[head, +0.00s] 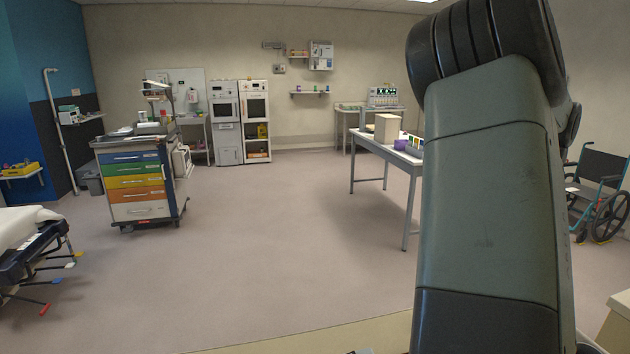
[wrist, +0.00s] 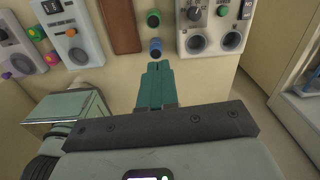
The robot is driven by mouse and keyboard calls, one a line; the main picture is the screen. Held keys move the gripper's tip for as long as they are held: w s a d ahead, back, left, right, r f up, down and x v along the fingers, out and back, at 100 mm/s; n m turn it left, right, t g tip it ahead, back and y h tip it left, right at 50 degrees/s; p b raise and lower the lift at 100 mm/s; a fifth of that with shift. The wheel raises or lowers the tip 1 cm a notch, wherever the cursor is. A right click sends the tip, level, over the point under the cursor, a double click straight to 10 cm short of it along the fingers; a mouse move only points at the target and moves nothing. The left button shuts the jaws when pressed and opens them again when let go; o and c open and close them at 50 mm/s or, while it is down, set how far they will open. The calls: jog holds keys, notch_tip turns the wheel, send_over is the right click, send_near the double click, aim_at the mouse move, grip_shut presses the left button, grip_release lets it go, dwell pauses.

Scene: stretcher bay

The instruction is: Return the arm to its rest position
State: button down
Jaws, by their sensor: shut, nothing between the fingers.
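My arm stands large and close on the right side of the head view, and its end is out of that view. In the wrist view my gripper (wrist: 156,70) has its teal fingers together with nothing between them. The fingertips point at a beige panel (wrist: 205,72) and lie just below a blue knob (wrist: 155,46) in the picture. I cannot tell whether they touch anything.
The wrist view shows a green knob (wrist: 153,18), a grey control box (wrist: 213,25) and a brown strip (wrist: 120,25). The head view shows a drawer cart (head: 137,185), a white table (head: 400,156), a wheelchair (head: 600,190) and a stretcher (head: 25,245). The middle floor is clear.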

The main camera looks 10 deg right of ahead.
notch_tip(320, 180, down, 8)
jog(key=a, duration=0.1)
jog(key=shift+s+m, duration=0.15)
jog(key=shift+m, duration=0.25)
